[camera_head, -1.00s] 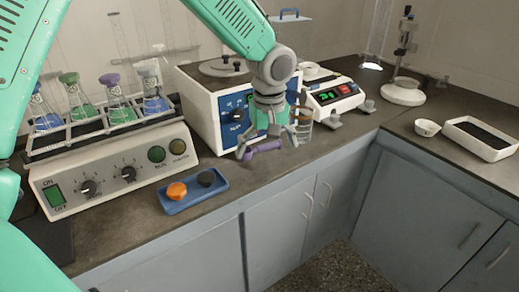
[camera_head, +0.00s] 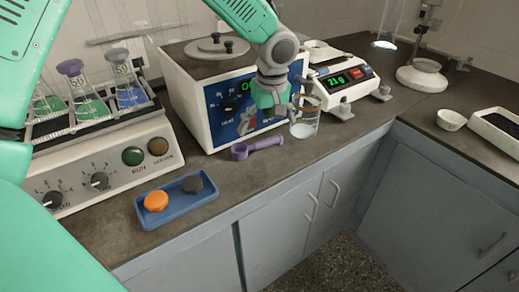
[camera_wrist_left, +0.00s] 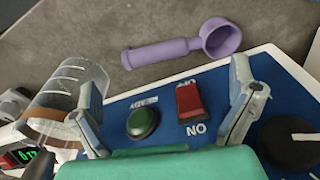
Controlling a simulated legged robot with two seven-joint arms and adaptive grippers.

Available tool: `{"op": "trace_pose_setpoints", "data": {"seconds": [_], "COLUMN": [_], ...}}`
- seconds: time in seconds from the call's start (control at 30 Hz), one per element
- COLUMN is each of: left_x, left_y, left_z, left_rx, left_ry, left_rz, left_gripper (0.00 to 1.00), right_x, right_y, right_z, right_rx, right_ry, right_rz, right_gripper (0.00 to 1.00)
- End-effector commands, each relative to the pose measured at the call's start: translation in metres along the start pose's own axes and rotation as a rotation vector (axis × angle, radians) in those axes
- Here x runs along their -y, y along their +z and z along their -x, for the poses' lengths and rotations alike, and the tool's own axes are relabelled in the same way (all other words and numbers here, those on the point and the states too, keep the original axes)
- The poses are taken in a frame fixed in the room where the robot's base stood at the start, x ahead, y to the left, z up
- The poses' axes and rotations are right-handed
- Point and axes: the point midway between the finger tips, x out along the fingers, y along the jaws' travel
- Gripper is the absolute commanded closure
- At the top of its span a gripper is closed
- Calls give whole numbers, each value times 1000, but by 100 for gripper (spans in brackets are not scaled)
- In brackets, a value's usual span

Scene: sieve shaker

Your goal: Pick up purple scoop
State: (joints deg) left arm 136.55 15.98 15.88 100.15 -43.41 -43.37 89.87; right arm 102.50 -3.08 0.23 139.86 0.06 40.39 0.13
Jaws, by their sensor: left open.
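The purple scoop (camera_head: 264,144) lies on the dark counter in front of the white and blue bath unit, its bowl to the left in the head view. In the left wrist view the scoop (camera_wrist_left: 165,52) lies across the top, its bowl to the right, beyond my fingertips. My left gripper (camera_head: 272,116) is above and behind the scoop, in front of the unit's panel. It is open and empty, and its two fingers (camera_wrist_left: 168,100) are spread in the wrist view, apart from the scoop. My right gripper is not in view.
A glass beaker (camera_head: 304,122) stands close to the right of my left gripper. The bath unit (camera_head: 185,95) is right behind it. A blue tray (camera_head: 180,205) with an orange and a dark item lies front left. A scale (camera_head: 345,88) stands farther right.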

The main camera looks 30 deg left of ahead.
Motion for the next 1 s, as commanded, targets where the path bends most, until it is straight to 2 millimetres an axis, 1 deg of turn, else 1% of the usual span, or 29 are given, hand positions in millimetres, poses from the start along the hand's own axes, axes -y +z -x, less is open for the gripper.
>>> {"op": "trace_pose_setpoints", "data": {"seconds": [0.03,0.17,0.4,0.47,0.57,0.77,0.8,0.9,0.97,1.0], "left_x": [1,1,0,0,0,1,1,1,2,1], "left_y": [-1,0,9,10,10,7,7,7,7,7], "left_z": [-5,-12,-47,-53,-57,-58,-58,-58,-59,-59], "left_rx": [3,3,2,0,-2,0,0,1,1,1], "left_ry": [1,2,-1,-2,0,2,2,2,1,1], "left_rz": [2,2,2,0,0,1,1,1,1,1], "left_gripper": [0,0,0,0,0,0,7,38,38,43], "right_x": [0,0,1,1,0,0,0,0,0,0], "right_y": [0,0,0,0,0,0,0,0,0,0], "right_z": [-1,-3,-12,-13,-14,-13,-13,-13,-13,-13], "right_rx": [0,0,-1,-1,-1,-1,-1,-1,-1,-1], "right_ry": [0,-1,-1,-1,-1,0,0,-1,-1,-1], "right_rz": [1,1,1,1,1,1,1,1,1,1], "right_gripper": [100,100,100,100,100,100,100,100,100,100]}}
